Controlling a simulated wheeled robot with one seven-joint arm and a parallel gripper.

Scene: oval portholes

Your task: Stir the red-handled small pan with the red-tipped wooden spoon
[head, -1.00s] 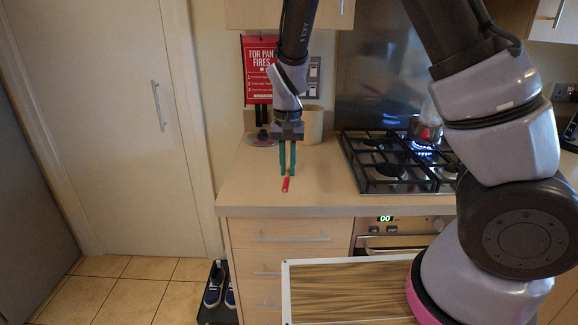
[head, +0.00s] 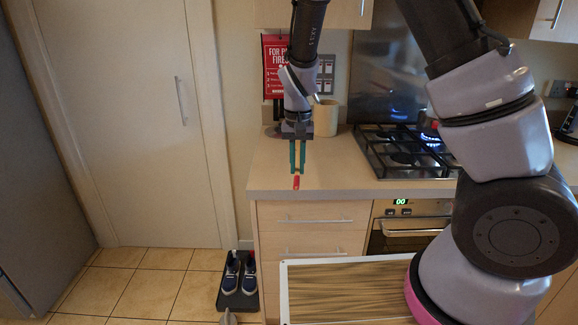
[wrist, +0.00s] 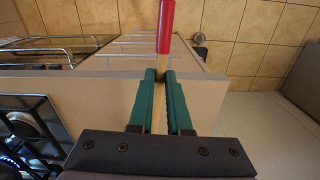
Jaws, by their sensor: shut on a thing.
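My gripper (head: 297,171) has teal fingers and is shut on the red-tipped wooden spoon (head: 296,182). The red tip sticks out below the fingers, near the counter's front edge. In the wrist view the spoon's red end (wrist: 166,25) and pale wooden shaft show between the fingers of my gripper (wrist: 161,76). The rest of the spoon is hidden by the hand. A small metal pan (head: 427,123) with a bit of red showing is at the back right of the hob. My arm hides most of it.
The gas hob (head: 392,150) is right of the gripper; a burner flame (wrist: 12,163) shows in the wrist view. A cream pot (head: 326,118) stands behind the gripper. The worktop (head: 340,175) is clear in front. Shoes on a tray (head: 239,279) lie on the floor.

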